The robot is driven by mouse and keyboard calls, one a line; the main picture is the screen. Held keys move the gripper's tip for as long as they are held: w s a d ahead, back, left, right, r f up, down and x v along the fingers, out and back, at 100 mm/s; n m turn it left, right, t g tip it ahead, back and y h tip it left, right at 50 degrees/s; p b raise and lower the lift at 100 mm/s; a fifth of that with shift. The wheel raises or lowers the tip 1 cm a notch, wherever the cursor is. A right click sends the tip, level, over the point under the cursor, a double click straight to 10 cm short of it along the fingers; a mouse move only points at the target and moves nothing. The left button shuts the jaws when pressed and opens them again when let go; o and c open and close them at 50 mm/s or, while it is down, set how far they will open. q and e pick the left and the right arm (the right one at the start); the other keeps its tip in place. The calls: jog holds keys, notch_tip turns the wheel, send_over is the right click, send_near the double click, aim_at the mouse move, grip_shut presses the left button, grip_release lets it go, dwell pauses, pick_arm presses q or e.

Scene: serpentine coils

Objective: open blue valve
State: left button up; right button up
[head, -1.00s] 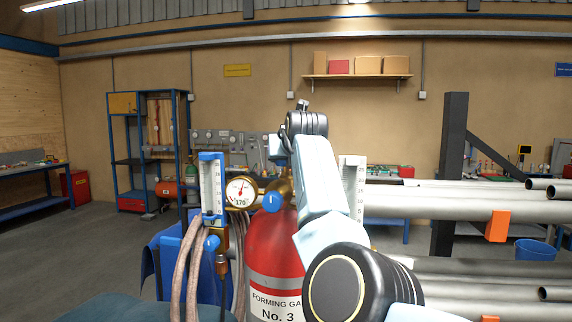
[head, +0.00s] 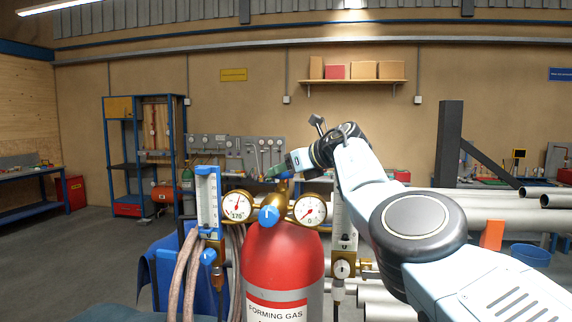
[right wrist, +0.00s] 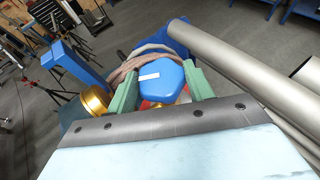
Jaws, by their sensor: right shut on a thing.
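A red gas cylinder (head: 282,262) labelled FORMING GAS stands in front of me, with a brass regulator on top. In the right wrist view a blue valve handle (right wrist: 160,82) with a white mark sits between the green fingers of my right gripper (right wrist: 158,88). The gripper is shut on it. In the head view my right gripper (head: 279,171) is at the top of the regulator, and the handle is mostly hidden there. A second blue knob (head: 268,215) with a white mark faces me below. My left gripper is not in view.
Two round gauges, left (head: 238,205) and right (head: 309,209), flank the regulator. A blue-capped flowmeter (head: 208,205) with hoses stands left, another (head: 343,240) right. Grey pipes (head: 490,222) lie at right. The floor (head: 70,250) at left is clear.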

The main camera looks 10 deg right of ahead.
jog(key=shift+n+g+p, duration=0.3)
jog(key=shift+p, duration=0.05)
dwell(0.5)
jog(key=o, duration=1)
jog(key=shift+y, duration=0.3)
